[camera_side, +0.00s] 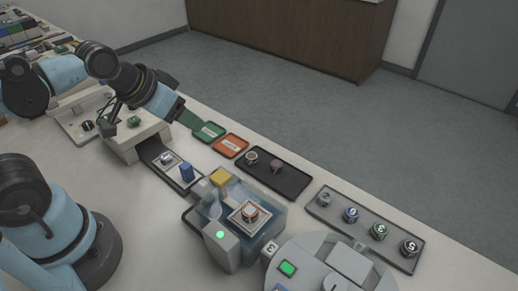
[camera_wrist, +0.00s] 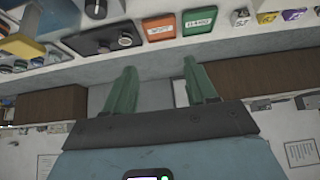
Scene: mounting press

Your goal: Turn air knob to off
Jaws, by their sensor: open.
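My gripper (camera_side: 187,117) is in the upper left of the side view, over the bench near the green tray. Its two green fingers stand apart with nothing between them in the wrist view (camera_wrist: 160,85). No knob is plainly marked as the air knob. A small black knob (camera_side: 88,125) shows on a pale flat panel (camera_side: 70,118) at the left of the side view, away from my fingers. Its setting is too small to read. I cannot tell whether it is the air knob.
Near the gripper lie a green tray (camera_side: 208,131), an orange tray (camera_side: 230,146) and a dark tray (camera_side: 262,172) with two round pieces. A clear-sided press unit (camera_side: 270,217) and a grey tray of numbered pieces (camera_side: 330,222) stand to the right. Open floor lies beyond the bench.

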